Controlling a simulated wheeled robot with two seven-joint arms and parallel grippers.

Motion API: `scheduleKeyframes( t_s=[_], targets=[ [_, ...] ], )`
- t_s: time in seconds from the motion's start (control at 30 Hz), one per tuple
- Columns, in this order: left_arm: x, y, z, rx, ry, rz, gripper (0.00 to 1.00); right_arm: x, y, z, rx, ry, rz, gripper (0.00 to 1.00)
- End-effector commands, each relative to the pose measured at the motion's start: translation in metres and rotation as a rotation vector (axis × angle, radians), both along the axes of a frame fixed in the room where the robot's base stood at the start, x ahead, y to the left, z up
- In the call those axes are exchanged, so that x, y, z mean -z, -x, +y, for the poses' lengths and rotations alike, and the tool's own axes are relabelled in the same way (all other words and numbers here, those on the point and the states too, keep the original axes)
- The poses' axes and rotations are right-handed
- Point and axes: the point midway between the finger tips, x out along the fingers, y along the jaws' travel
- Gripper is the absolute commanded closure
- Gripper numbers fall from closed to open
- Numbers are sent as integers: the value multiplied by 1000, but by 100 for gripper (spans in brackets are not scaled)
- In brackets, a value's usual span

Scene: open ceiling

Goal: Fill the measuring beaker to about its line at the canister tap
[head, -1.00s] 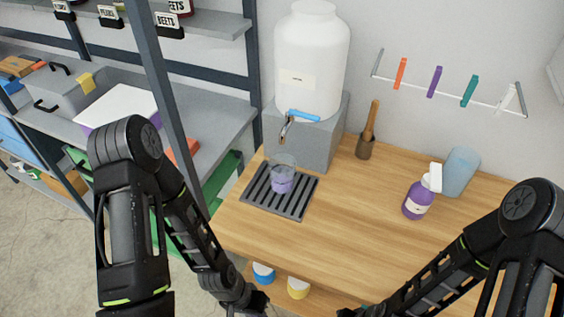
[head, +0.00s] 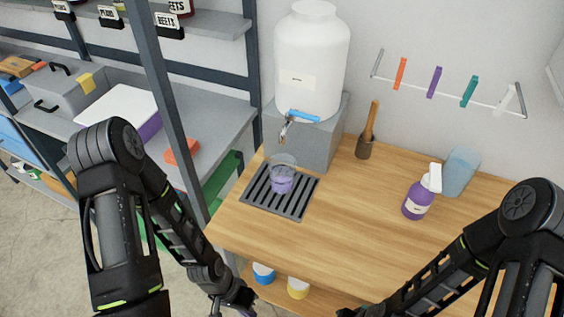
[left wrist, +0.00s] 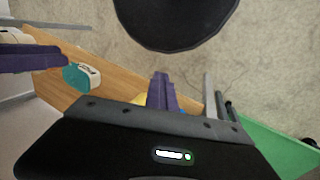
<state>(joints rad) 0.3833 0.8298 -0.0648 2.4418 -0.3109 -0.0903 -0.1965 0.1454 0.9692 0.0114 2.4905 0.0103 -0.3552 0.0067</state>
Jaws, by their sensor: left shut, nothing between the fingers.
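The clear measuring beaker (head: 282,174) stands upright on the dark drip grate (head: 262,199), below the tap spout (head: 284,134). Its lower part holds purplish liquid or colour; the fill line is too small to make out. The white canister (head: 312,62) sits on a grey block, with a blue tap handle (head: 303,115) lying across its front. I see no clear stream. My left gripper (head: 246,311) is low at the table's front left edge, well away from beaker and tap. In the left wrist view its purple fingers (left wrist: 163,92) are shut and empty.
A purple spray bottle (head: 417,199) and a bluish cup (head: 460,172) stand at the right. Coloured clips hang on a wall rail (head: 450,97). A shelf post (head: 172,108) rises left of the table. The table middle is clear.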

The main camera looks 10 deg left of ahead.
Motion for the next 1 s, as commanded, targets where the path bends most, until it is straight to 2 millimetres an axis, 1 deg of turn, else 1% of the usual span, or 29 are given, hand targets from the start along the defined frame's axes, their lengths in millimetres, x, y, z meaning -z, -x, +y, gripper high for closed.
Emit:
scheduleKeyframes(
  t_s=[0.43, 1.0],
  targets=[
    [0, -2, 25, 69, -1, -1, 100, -2, 0, 0, 0, 0, 0, 64],
    [0, -2, 27, 76, 0, 1, 100, -2, 0, 0, 0, 0, 0, 64]
  ],
)
